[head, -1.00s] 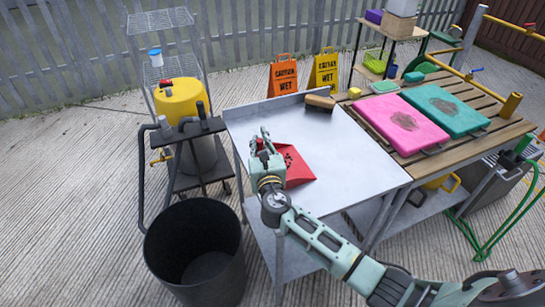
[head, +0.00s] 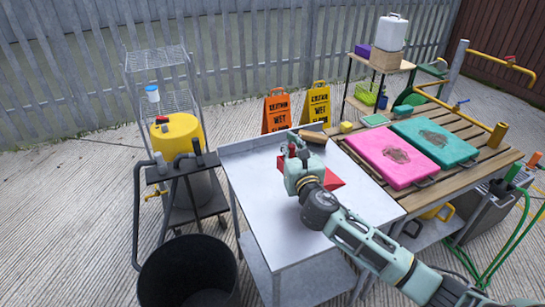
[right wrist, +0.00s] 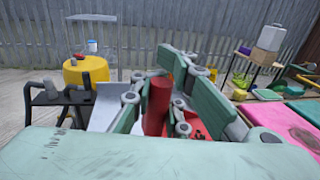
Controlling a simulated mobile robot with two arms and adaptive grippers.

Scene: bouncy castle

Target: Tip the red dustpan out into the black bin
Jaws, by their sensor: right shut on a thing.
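The red dustpan (head: 333,181) shows partly behind my right gripper (head: 293,153), over the metal table (head: 262,212) in the head view. In the right wrist view its upright red handle (right wrist: 156,106) is between the fingers of my right gripper (right wrist: 165,95), which is shut on it. A red part of the pan with dark bits shows low behind the fingers. Whether the pan touches the table is hidden. The black bin (head: 190,262) stands on the ground, front left of the table, cut by the lower edge. My left gripper is not in view.
A brush (head: 313,137) lies at the table's back edge. A trolley with a yellow-topped vacuum (head: 177,135) stands behind the bin. A slatted bench (head: 480,160) with pink (head: 390,160) and teal (head: 435,142) pads adjoins on the right. Two caution signs (head: 276,112) stand behind.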

